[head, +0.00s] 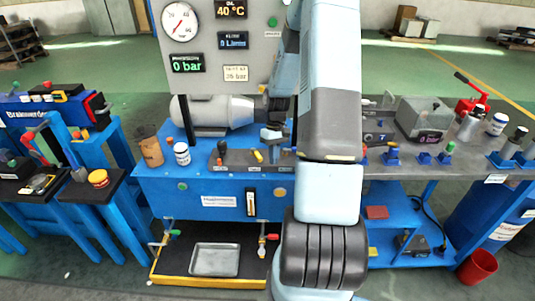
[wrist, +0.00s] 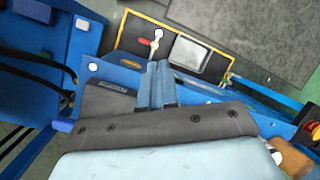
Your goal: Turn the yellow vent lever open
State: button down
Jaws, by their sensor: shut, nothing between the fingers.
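The yellow lever (head: 258,156) is small and sits on the dark valve block (head: 236,160) on top of the blue power unit (head: 215,185). In the head view it lies just left of my arm, and its exact angle is too small to tell. I cannot pick it out in the wrist view. My gripper (wrist: 158,68) shows in the wrist view with its two blue-grey fingers together and nothing between them. It points down over the front of the unit. In the head view my arm hides the right part of the block.
A panel with a pressure gauge (head: 181,22) stands above the unit. A metal tray (head: 214,260) lies below, between green- and red-handled valves. A cluttered bench (head: 470,150) is at right.

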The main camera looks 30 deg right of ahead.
aim_at(256, 155)
jog(key=w+d+r+t+y, duration=0.25)
jog(key=w+d+t, duration=0.25)
jog(key=d+t, duration=0.45)
jog(key=shift+g+y, duration=0.35)
jog(key=shift+g, duration=0.3)
jog(key=x, duration=0.3)
jog(key=d+x, duration=0.1)
jog(key=x, duration=0.2)
jog(key=d+f+x, duration=0.1)
jog(key=x, duration=0.3)
jog(key=shift+w, duration=0.1)
jog(key=shift+w+a, duration=0.15)
jog(key=shift+a, duration=1.05)
jog(key=shift+w+a, duration=0.1)
jog(key=shift+a, duration=0.7)
jog(key=shift+d+m, duration=0.15)
jog(key=shift+m, duration=0.15)
